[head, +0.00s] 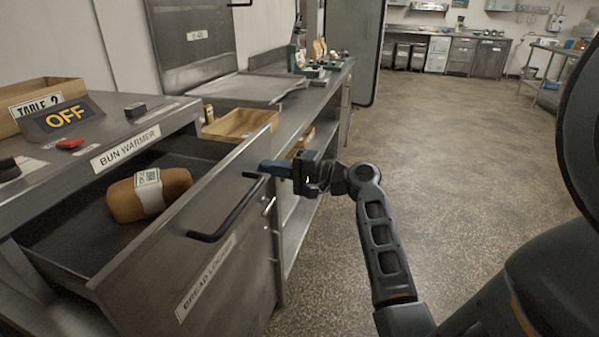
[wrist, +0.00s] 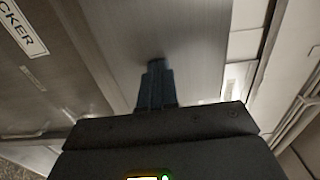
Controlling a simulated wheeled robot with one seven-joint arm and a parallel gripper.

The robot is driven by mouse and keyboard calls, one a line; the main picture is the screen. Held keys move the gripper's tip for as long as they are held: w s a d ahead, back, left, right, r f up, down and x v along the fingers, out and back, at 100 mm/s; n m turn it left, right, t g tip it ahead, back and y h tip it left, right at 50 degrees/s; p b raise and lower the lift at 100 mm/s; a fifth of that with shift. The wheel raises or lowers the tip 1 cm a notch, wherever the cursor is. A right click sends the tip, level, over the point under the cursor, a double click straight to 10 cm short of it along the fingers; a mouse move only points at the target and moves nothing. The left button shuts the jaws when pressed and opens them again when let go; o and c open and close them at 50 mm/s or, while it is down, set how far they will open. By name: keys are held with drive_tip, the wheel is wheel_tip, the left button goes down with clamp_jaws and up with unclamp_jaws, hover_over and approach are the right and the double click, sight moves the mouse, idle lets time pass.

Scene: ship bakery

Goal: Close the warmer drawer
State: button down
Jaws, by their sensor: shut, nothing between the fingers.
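The warmer drawer (head: 140,258) stands pulled out below the counter edge labelled BUN WARMER (head: 125,148). Its grey front has a black bar handle (head: 222,218). A brown loaf (head: 130,198) with a white paper band lies inside it. My gripper (head: 264,167) is shut and empty, with its blue-grey fingers pointing left at the far upper end of the drawer front, by the handle's far end. In the wrist view the fingers (wrist: 155,68) point at a grey metal surface. I cannot tell whether they touch it.
A BREAD LOCKER label (head: 205,278) is on the steel front below the handle. A control box reading OFF (head: 62,117) and a red switch (head: 70,143) sit on the counter. A wooden tray (head: 240,123) lies behind the drawer. Open floor (head: 450,150) extends to the right.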

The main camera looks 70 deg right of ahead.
sight(205, 168)
drive_tip(key=w+b, duration=0.1)
drive_tip(key=w, duration=1.1)
drive_tip(key=w+b, duration=0.1)
drive_tip(key=w, duration=0.5)
drive_tip(key=shift+w+a+b, duration=0.15)
drive_tip(key=shift+a+b, duration=0.2)
drive_tip(key=shift+w+r, duration=0.15)
drive_tip(key=shift+w, duration=0.2)
drive_tip(key=shift+w+a, duration=0.1)
drive_tip(key=shift+a, duration=0.05)
